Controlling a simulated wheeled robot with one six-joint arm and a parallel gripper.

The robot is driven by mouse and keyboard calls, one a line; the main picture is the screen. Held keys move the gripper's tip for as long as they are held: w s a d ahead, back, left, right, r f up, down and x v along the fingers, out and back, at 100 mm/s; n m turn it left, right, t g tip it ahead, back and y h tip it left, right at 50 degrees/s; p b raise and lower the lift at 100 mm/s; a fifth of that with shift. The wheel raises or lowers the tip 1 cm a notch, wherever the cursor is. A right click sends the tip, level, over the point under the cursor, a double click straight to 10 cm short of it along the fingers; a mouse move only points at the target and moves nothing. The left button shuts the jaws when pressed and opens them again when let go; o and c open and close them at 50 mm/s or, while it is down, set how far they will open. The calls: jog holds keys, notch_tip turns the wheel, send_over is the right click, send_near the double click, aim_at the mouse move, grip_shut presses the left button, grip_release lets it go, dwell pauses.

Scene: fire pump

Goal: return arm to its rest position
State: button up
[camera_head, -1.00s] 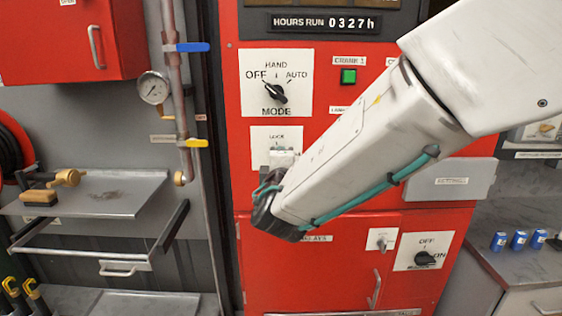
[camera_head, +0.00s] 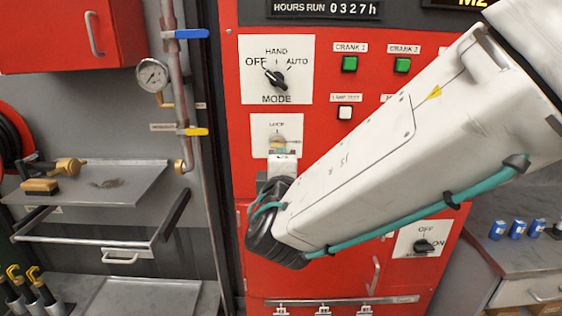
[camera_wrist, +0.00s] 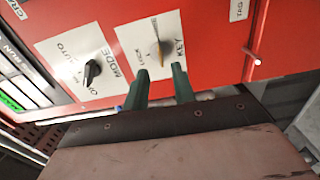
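My gripper (camera_wrist: 160,70) shows in the wrist view as two dark green fingers. They stand apart with nothing between them, and they point at the red panel. Beyond the fingertips is the white key-switch plate (camera_wrist: 133,45) with a brass-coloured key (camera_wrist: 158,45) in it; the fingers look clear of the key. In the head view my arm reaches in from the upper right. Its dark wrist joint is just below the lock plate (camera_head: 262,129), and my gripper's fingers are hard to make out there.
The MODE knob (camera_head: 279,80) above the lock plate points toward OFF. Push buttons (camera_head: 349,64) are beside it. A copper pipe (camera_head: 174,65) with blue and yellow valve levers runs at left, near a steel shelf (camera_head: 125,182). Blue cylinders (camera_head: 517,229) stand on the right counter.

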jog(key=s+d+f+m+g+h, duration=0.35)
jog(key=s+d+g, duration=0.25)
jog(key=d, duration=0.5)
jog(key=s+d+f+m+g+h, duration=0.3)
jog(key=s+d+m+g+h, duration=0.3)
jog(key=d, duration=0.5)
jog(key=s+d+r+m+g+y, duration=0.1)
jog(key=s+m+g+y, duration=0.3)
jog(key=s+m+y, duration=0.4)
jog(key=s+d+y, duration=0.1)
jog(key=s+y, duration=0.1)
jog(key=s, duration=0.5)
jog(key=shift+d+r+g, duration=0.2)
jog(key=shift+r+g, duration=0.05)
jog(key=shift+g, duration=0.05)
